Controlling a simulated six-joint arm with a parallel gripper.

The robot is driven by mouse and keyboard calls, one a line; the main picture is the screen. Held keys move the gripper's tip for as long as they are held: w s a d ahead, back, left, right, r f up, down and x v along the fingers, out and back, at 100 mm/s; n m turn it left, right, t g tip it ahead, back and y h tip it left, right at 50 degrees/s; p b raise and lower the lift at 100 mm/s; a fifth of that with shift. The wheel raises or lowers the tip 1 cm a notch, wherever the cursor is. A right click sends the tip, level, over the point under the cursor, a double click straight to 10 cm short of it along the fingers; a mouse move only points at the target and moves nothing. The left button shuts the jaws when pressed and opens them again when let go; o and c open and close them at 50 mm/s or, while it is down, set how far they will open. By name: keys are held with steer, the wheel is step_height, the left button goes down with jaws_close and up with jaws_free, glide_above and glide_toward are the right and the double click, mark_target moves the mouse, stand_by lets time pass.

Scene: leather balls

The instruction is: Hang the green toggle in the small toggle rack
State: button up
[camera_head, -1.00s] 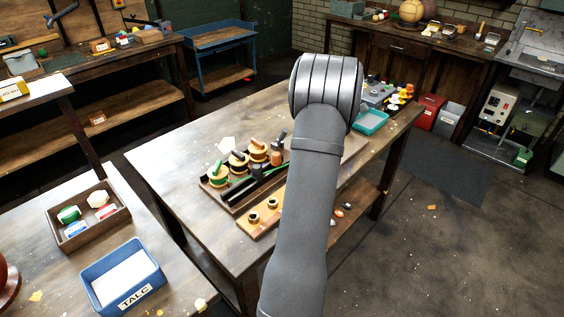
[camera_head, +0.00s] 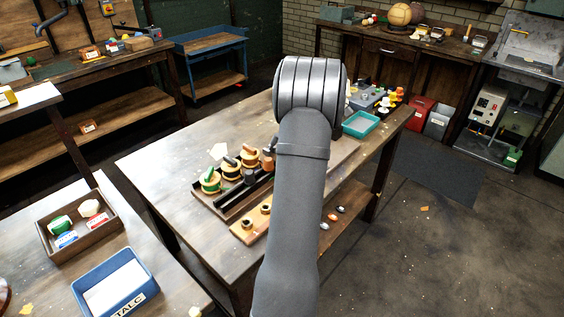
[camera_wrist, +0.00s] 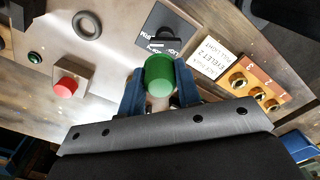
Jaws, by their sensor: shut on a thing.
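In the wrist view my gripper (camera_wrist: 159,92) is shut on a green cylinder, the green toggle (camera_wrist: 160,74), held between its blue fingers. Its round end faces the camera. A metal panel lies beyond it. An orange-tan board (camera_wrist: 262,98) with several brass and black round holders is at the right; I cannot tell whether it is the small toggle rack. What looks like the same board (camera_head: 243,230) lies near the table's front edge in the head view. My gripper and the toggle are hidden behind my arm there.
The metal panel carries a red button (camera_wrist: 66,88), a grey ring (camera_wrist: 87,25) and a black plate (camera_wrist: 166,32). A white label (camera_wrist: 208,63) lies beside it. In the head view, a dark tray (camera_head: 224,208) holds wooden pieces and a teal tray (camera_head: 361,124) stands farther back.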

steer(key=s+a+r+n, duration=0.1)
steer(key=s+a+n, duration=0.15)
steer(key=a, duration=0.55)
steer(key=s+a+r+n, duration=0.1)
steer(key=s+a, duration=0.3)
steer(key=a, duration=0.5)
steer(key=s+a+n, duration=0.2)
steer(key=s+a, duration=0.7)
steer(key=a, duration=0.2)
steer(key=shift+d+f, duration=0.15)
steer(key=shift+f, duration=0.85)
steer(key=shift+d+f, duration=0.1)
steer(key=shift+f, duration=0.85)
steer(key=shift+f, duration=1.65)
steer(key=o, duration=1)
step_height(320, 180, up, 17)
steer(key=shift+r, duration=0.2)
